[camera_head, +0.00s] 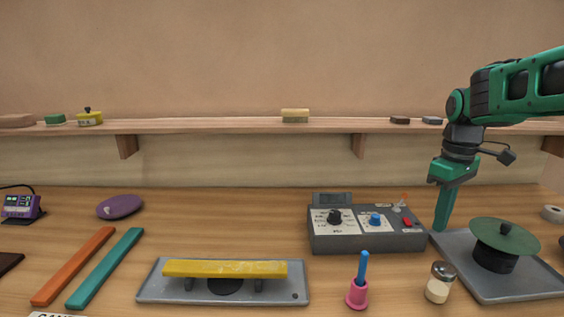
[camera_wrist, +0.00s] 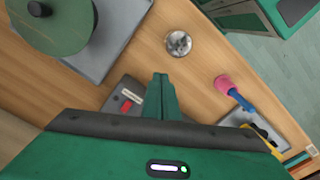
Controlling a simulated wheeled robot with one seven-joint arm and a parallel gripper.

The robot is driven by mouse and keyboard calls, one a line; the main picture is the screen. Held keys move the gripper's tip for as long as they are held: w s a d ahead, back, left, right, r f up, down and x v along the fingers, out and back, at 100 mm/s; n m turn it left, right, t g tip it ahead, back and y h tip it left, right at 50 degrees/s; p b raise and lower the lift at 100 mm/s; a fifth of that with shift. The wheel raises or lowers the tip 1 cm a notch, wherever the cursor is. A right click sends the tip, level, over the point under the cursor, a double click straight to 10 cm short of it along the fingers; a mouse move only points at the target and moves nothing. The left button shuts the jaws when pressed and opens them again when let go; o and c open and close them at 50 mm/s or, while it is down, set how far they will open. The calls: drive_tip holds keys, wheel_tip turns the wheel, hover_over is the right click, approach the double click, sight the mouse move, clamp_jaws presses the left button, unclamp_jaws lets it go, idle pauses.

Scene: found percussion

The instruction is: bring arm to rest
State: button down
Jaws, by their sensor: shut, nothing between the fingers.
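My arm comes in from the right in the head view. My gripper (camera_head: 441,229) points down with its green fingers together and nothing between them. Its tips are just right of the grey control box (camera_head: 368,243), by the back left corner of the grey tray (camera_head: 487,292). I cannot tell whether they touch anything. In the wrist view the closed fingers of my gripper (camera_wrist: 160,78) show at the centre, with the round shaker lid (camera_wrist: 178,43) beyond them and the green disc (camera_wrist: 62,22) to the upper left.
The green disc (camera_head: 505,236) sits on a dark base on the tray. A shaker (camera_head: 440,283) and a pink cup (camera_head: 357,295) with a blue stick stand in front. A yellow bar (camera_head: 225,268) lies on another tray. A shelf (camera_head: 220,126) runs along the back wall. The middle back table is clear.

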drive_tip(key=s+d+f+m, duration=0.1)
drive_tip(key=s+f+m, duration=0.2)
drive_tip(key=s, duration=0.5)
drive_tip(key=s+d+f+m, duration=0.1)
drive_tip(key=s+f+m, duration=0.2)
drive_tip(key=s, duration=0.6)
drive_tip(key=s+d+f+m, duration=0.2)
drive_tip(key=s+f+m, duration=0.1)
drive_tip(key=s+m, duration=0.3)
drive_tip(key=s, duration=0.2)
drive_tip(key=shift+s, duration=0.4)
drive_tip(key=shift+w, duration=0.1)
